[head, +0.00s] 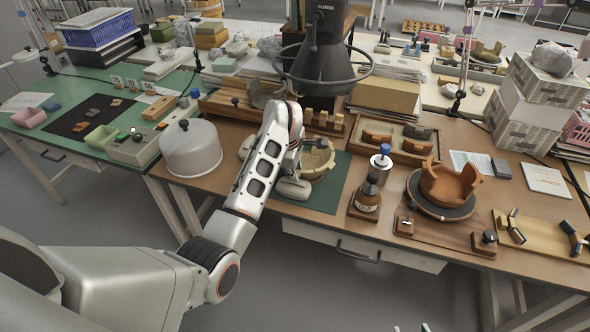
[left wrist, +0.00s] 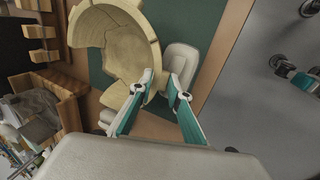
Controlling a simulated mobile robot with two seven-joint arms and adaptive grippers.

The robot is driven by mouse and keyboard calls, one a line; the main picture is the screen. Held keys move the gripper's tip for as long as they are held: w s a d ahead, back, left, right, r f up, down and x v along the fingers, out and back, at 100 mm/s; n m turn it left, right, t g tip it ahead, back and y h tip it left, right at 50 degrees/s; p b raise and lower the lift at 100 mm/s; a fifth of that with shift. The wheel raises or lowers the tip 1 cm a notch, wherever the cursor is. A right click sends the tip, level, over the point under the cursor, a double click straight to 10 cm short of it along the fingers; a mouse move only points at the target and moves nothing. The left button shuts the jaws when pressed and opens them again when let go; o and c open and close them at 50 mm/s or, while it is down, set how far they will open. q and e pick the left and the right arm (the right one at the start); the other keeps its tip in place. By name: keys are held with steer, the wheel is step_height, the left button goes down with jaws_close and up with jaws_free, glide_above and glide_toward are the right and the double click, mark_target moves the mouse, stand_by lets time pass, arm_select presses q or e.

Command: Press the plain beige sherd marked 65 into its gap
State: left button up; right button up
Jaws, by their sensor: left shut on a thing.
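A beige bowl (head: 318,163) built up from sherds stands on a green mat (head: 330,192). In the left wrist view the bowl (left wrist: 108,40) opens toward the camera with a thick, stepped rim. My left gripper (left wrist: 160,88) is at the rim end nearest me, shut on a narrow plain beige piece (left wrist: 155,84), apparently the sherd. The piece is against or very close to the bowl wall; I cannot tell if it is seated. The mark 65 is not readable. In the head view my left wrist hides the fingertips. Two small tips, possibly my right gripper (head: 411,328), show at the bottom edge.
Pale rounded pads (head: 292,188) lie beside the bowl. A glass dome (head: 190,148) stands to the left. A labelled brown bottle (head: 366,197) and a turntable with a reddish pot (head: 447,188) stand to the right. A black hood (head: 322,60) hangs behind.

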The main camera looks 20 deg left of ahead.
arm_select(q)
steer(key=o, duration=1)
steer(key=shift+f, duration=0.1)
steer(key=v, duration=1.2)
